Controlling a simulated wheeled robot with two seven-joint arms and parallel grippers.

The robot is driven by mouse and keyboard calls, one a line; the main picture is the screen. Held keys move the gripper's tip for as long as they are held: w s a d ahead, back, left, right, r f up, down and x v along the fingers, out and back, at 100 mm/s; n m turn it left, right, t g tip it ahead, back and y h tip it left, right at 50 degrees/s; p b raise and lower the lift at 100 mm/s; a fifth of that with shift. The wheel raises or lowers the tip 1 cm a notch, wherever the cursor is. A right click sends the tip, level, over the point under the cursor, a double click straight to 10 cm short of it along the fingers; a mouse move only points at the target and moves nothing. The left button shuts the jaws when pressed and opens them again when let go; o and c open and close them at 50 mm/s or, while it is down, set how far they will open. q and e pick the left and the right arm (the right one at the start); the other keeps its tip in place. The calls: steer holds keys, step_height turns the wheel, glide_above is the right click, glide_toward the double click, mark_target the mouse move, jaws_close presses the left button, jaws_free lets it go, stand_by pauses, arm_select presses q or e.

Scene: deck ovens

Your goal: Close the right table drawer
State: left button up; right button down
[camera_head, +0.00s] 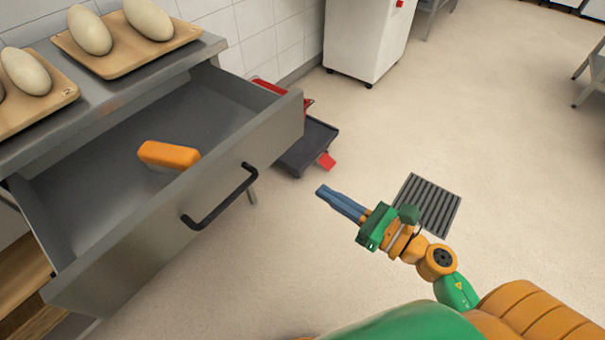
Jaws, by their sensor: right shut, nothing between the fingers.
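The table drawer (255,137) is pulled well out from under a grey metal table (109,96) at the left. Its front carries a black bar handle (221,203). An orange-topped block (169,155) lies inside on the drawer floor. My right gripper (322,191) is shut and empty, its blue fingers together and pointing left. It is in the air to the right of the drawer front, apart from the handle. My left gripper is out of view.
Wooden boards (184,34) with pale dough loaves (90,30) lie on the tabletop. A dark, red-trimmed low item (309,145) stands on the floor behind the drawer. A white cabinet (364,38) stands at the back. A floor grate (428,204) lies right; open floor surrounds it.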

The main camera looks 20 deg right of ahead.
mark_target(257, 156)
steer(key=shift+n, duration=0.7)
steer(key=p+x, duration=0.1)
steer(key=x, duration=0.3)
steer(key=a+p+x, duration=0.1)
steer(key=x, duration=0.4)
steer(key=s+r+p+x, duration=0.1)
steer(key=x, duration=0.3)
steer(key=shift+w+a, duration=0.25)
steer(key=shift+a, duration=0.1)
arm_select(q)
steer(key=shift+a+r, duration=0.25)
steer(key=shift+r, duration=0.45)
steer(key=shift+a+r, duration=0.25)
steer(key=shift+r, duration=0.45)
arm_select(e)
steer(key=shift+w+a+f, duration=0.1)
steer(key=shift+w+a, duration=0.2)
steer(key=shift+w, duration=0.15)
